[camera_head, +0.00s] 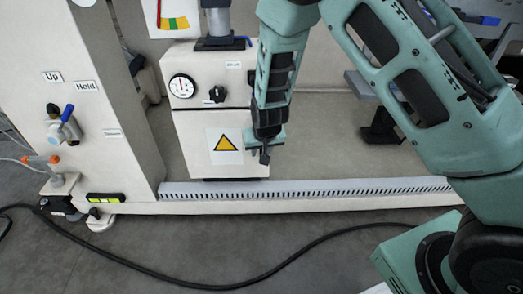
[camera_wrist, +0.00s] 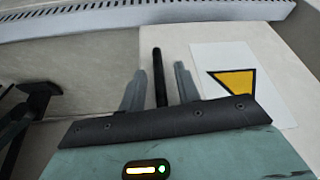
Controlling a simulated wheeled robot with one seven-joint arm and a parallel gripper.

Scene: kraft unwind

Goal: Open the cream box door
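The cream box door (camera_head: 190,150) is the lower front of the cream box. It carries a white label (camera_head: 225,146) with a yellow warning triangle and looks closed. My gripper (camera_head: 264,154) is at the door's right side. In the wrist view, which shows the scene upside down, my gripper's two grey fingers (camera_wrist: 160,90) stand apart. A slim black bar (camera_wrist: 158,75), seemingly the door handle, shows between them with a gap on each side. The yellow triangle (camera_wrist: 234,82) is right of the fingers there. Whether the fingers touch the door is unclear.
A dial gauge (camera_head: 182,86) and black knob (camera_head: 217,94) sit above the door. A slotted strip (camera_head: 310,189) runs along the frame below. A cream post (camera_head: 90,100) with valves stands left. A black cable (camera_head: 180,282) crosses the floor.

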